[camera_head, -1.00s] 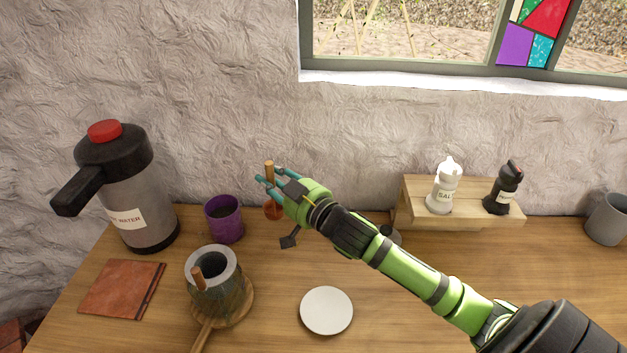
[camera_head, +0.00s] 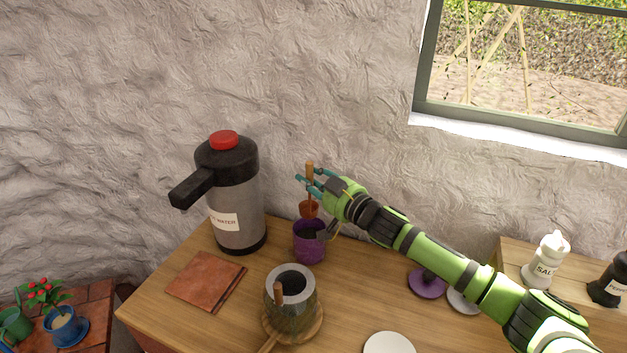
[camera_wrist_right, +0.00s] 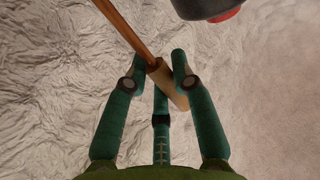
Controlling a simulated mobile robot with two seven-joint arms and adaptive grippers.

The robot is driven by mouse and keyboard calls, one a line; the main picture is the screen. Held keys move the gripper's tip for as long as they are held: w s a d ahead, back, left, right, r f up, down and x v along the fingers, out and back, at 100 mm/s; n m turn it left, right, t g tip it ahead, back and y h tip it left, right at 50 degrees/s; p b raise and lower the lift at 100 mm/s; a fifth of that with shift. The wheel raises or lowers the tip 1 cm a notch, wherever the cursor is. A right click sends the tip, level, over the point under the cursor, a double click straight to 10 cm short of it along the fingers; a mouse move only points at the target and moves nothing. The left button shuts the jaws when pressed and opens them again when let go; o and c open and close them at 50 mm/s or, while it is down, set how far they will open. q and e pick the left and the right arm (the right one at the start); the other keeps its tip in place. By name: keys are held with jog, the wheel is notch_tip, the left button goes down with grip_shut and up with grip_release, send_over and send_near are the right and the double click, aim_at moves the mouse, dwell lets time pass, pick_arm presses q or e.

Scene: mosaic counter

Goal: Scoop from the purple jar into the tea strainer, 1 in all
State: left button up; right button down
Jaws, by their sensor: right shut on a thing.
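My right gripper (camera_head: 312,182) is shut on the light wooden handle (camera_wrist_right: 168,85) of a copper scoop (camera_head: 309,209). In the right wrist view its fingers (camera_wrist_right: 160,85) close around the handle and the copper shaft runs to the upper left. In the head view the scoop hangs upright, its bowl just above the mouth of the open purple jar (camera_head: 309,250). Whether the bowl holds anything cannot be seen. I cannot make out the tea strainer for certain. My left gripper is not in view.
A water flask (camera_head: 237,200) stands left of the jar, near a brown book (camera_head: 205,280). A grey-rimmed pot (camera_head: 298,316) with a wooden stick stands in front on a round board. A purple lid (camera_head: 427,287) lies under my arm. A white plate (camera_head: 388,346) is at the front.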

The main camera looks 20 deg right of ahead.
aim_at(312, 215)
jog(key=shift+f+b, duration=1.85)
jog(key=shift+f, duration=0.15)
jog(key=shift+f+b, duration=2.4)
jog(key=shift+f, duration=1.3)
jog(key=shift+r, duration=0.1)
notch_tip(312, 215, up, 10)
jog(key=p, duration=1)
